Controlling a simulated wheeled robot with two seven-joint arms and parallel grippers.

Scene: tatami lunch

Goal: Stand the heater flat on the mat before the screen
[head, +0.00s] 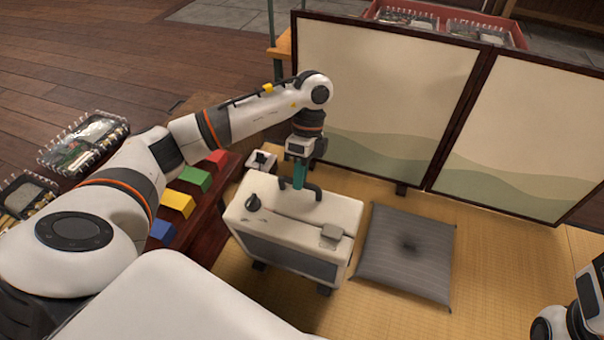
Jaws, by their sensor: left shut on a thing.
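The heater (295,250) is a white box with a dark knob, a grey slider part and short dark feet. It looks upright, over the tatami mat (400,320) in front of the folding screen (385,85). My left gripper (299,186) comes down from above and is shut on the heater's handle, which shows dark and teal at its top. I cannot tell whether all its feet touch the mat. Part of my right arm shows at the bottom right corner, but its gripper is out of the picture.
A grey cushion (407,252) lies right of the heater. A small white box (261,160) stands behind it. Coloured blocks (196,180) line a dark ledge at left, near packed clear trays (82,140). A red crate (445,18) is behind the screen.

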